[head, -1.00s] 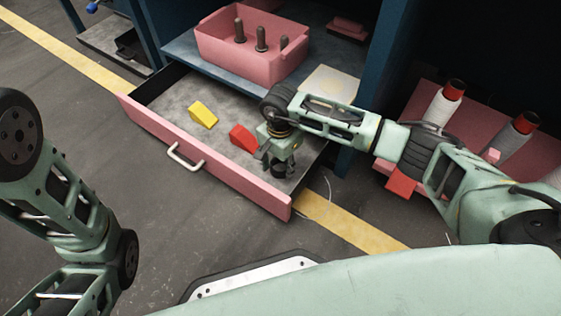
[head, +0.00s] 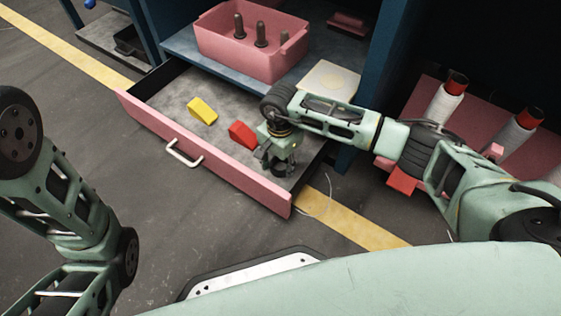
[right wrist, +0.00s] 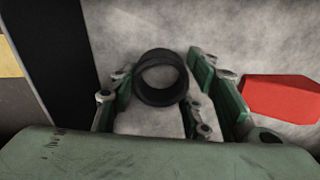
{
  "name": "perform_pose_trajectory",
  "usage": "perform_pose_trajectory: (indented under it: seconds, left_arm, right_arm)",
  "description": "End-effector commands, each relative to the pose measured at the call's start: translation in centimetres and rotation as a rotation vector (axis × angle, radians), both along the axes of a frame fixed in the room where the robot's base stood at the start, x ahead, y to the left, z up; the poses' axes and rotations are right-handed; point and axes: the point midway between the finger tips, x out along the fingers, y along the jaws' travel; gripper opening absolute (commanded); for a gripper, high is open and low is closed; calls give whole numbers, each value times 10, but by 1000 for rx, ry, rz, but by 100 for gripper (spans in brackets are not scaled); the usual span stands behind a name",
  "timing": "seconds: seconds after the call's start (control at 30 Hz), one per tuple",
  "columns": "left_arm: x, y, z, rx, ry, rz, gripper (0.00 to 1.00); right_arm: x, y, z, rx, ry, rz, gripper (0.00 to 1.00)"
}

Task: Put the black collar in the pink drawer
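The pink drawer (head: 205,160) is pulled out, with its grey floor exposed. My right gripper (head: 278,168) points down inside it, near its right end. In the right wrist view the black collar (right wrist: 162,78) is a short dark ring between the spread fingers (right wrist: 160,90) of this gripper. A gap shows at the left finger; the collar is close to the right finger, and I cannot tell if they touch. The collar appears to be on the drawer floor. My left gripper is out of view; only its arm shows at the left.
A yellow block (head: 202,110) and a red block (head: 242,134) lie in the drawer, left of my right gripper. A pink bin (head: 235,62) with dark pegs stands on the blue shelf behind. Thread spools (head: 447,103) stand on a pink rack at the right.

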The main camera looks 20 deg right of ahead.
Motion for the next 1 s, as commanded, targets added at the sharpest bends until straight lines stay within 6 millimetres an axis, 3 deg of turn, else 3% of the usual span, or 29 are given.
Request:
perform_pose_trajectory:
  seconds: [0.2, 0.57, 0.67, 1.0]
  left_arm:
    - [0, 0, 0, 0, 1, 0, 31]
    - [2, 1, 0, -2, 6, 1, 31]
    - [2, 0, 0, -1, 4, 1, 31]
    - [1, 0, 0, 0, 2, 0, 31]
  right_arm:
    - [0, 0, 0, -1, 1, 0, 64]
    - [0, 0, 4, 1, -1, 0, 64]
    - [1, -1, 15, -1, -3, 0, 64]
    - [2, -1, 86, -1, -5, 0, 64]
